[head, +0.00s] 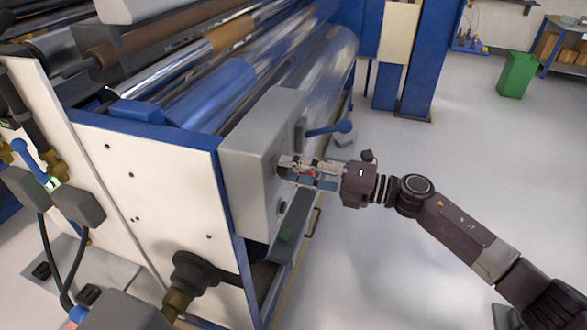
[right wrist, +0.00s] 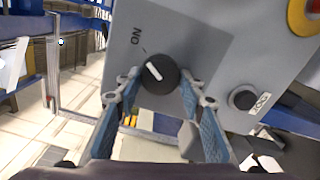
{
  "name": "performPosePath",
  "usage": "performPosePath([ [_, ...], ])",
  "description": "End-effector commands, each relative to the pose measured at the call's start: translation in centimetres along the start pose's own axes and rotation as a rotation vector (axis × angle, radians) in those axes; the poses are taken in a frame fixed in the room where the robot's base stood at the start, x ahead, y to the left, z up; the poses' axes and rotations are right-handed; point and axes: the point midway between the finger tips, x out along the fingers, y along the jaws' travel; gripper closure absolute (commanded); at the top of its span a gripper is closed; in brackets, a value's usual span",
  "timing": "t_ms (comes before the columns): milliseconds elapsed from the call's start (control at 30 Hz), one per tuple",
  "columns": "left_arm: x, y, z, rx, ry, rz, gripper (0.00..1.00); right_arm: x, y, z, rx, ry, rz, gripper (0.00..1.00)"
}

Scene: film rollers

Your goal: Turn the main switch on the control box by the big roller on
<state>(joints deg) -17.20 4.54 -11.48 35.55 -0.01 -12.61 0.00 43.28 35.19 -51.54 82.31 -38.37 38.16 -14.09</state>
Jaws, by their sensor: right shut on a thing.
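The grey control box (head: 240,190) is mounted on the machine's end beside the big shiny roller (head: 325,60). In the right wrist view the main switch (right wrist: 158,74) is a round black knob with a white pointer on the box face (right wrist: 205,45). The pointer tilts to the upper left, roughly toward the printed ON label (right wrist: 137,35). My right gripper (head: 285,165) reaches the box face from the right and hides the switch in the head view. Its fingertips (right wrist: 158,82) are on either side of the knob, shut on it. My left gripper is not in view.
A second black knob (right wrist: 243,97) with a small label and a yellow-and-red button (right wrist: 305,15) are on the same face. A blue lever (head: 330,129) sticks out just above my right gripper. The floor (head: 450,140) to the right is clear; a green bin (head: 516,75) stands far back.

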Motion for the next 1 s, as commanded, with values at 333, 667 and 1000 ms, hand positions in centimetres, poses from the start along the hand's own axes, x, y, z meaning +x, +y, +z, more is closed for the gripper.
performPosePath([
  [333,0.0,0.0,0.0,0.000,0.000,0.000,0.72,0.0,-0.1,0.0,0.007,0.000,0.000,0.88],
  [667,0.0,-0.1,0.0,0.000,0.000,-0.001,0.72,0.0,0.0,0.0,0.004,0.000,0.000,0.46],
  [1000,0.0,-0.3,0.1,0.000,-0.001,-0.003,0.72,-2.6,-0.2,0.1,0.004,-0.003,-0.004,0.46],
])
